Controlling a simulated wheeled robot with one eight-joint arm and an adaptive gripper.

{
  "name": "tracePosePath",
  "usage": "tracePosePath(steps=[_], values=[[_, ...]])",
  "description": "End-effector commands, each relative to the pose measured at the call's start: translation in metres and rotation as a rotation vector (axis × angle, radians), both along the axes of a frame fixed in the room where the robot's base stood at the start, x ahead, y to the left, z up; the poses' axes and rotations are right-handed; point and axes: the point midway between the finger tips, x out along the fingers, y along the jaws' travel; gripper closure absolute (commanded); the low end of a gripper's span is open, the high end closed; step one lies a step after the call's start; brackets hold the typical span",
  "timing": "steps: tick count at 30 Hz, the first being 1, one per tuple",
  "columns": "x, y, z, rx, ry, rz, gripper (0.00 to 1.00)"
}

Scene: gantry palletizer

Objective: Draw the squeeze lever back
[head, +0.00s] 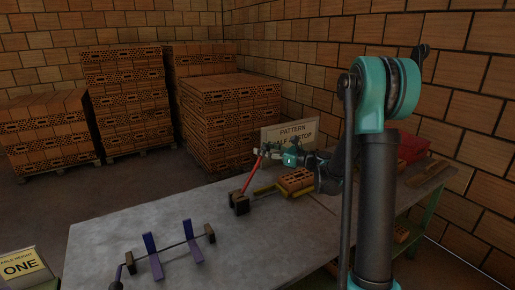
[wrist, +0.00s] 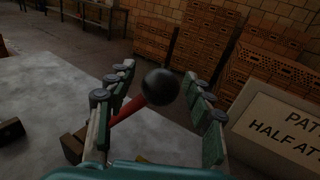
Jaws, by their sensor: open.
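The lever is a red bar (head: 250,177) rising at a tilt from a dark block (head: 239,203) on the grey table. In the wrist view the red bar (wrist: 129,109) ends in a round black knob (wrist: 160,86). My gripper (head: 266,151) is at the upper end of the lever. In the wrist view its two green fingers are spread, with the knob between them and a visible gap to the right finger. I cannot tell whether the left finger touches the bar. The knob is hard to make out in the head view.
The grey table (head: 115,234) bears a rod with two blue upright plates (head: 153,256) at front left. A perforated brick (head: 295,181) and a "PATTERN" sign (head: 290,134) are near my gripper. A red box (head: 421,146) is at right. Brick stacks (head: 232,115) stand behind.

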Motion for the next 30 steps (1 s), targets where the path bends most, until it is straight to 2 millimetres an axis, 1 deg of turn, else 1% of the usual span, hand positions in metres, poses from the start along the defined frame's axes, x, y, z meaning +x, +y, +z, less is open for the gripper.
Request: tracePosePath(steps=[1,6,10,18,20,30], values=[[0.003,0.008,0.0,0.0,0.0,0.003,0.48],[0.012,0.024,0.0,0.0,0.0,0.002,0.48],[0.015,0.029,0.0,0.0,-0.001,0.0,0.48],[0.016,0.03,0.0,0.0,-0.001,0.0,0.48],[0.016,0.03,0.0,0.0,-0.001,0.0,0.54],[0.016,0.03,0.0,0.0,-0.001,0.0,0.96]])
